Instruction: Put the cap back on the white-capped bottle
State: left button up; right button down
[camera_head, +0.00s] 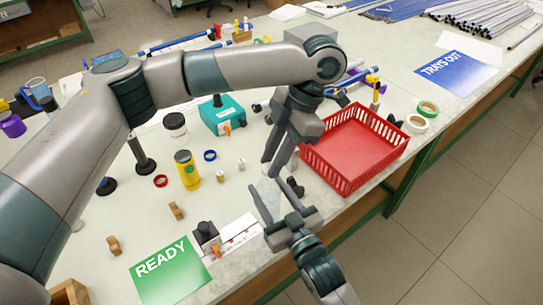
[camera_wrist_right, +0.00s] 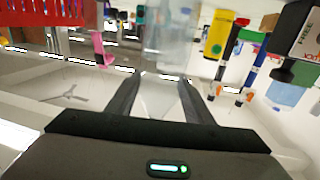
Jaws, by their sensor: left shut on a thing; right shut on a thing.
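A clear, pale bottle (camera_head: 268,190) is between the fingers of my right gripper (camera_head: 268,200), over the table's front edge. It also shows, blurred, in the right wrist view (camera_wrist_right: 168,40), between and beyond the right fingers (camera_wrist_right: 160,90). My right gripper is shut on it. My left gripper (camera_head: 275,162) points down from above, its fingertips just above the bottle. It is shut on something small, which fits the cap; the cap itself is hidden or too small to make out. Whether the cap touches the bottle cannot be told.
A red basket (camera_head: 352,150) stands close to the right of my grippers. A yellow bottle (camera_head: 187,170), a teal box (camera_head: 222,115) and a dark jar (camera_head: 175,126) stand to the left. A green READY card (camera_head: 170,272) lies at the front left. Rods lie at the back right.

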pick_arm(q)
jog(key=m+t, duration=0.1)
jog(key=m, duration=0.1)
jog(key=shift+m, duration=0.4)
jog(key=o, duration=1)
jog(key=shift+s, duration=0.1)
jog(key=shift+r, duration=2.25)
jog(key=shift+c, duration=0.3)
